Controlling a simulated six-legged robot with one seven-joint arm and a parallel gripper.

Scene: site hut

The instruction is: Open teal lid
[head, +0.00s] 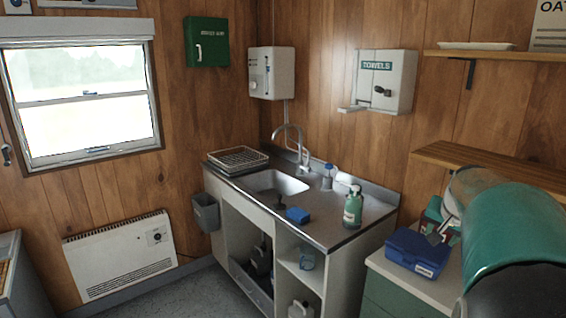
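A small teal thing with some red on it (431,211) stands on the counter at the right, behind the blue box; I cannot tell whether it has the teal lid. My gripper (440,231) is in front of it and overlaps it in the picture. The fingers are small and partly hidden, so I cannot tell whether they are open, shut or touching it. My own teal and beige arm covers the lower right of the view.
A blue box (417,252) sits on the pale counter top (392,268) close to my gripper. A wooden shelf (480,158) juts from the wall above. A green bottle (353,208) and a blue sponge (298,215) stand by the sink (272,182). Floor (180,296) shows clear at lower left.

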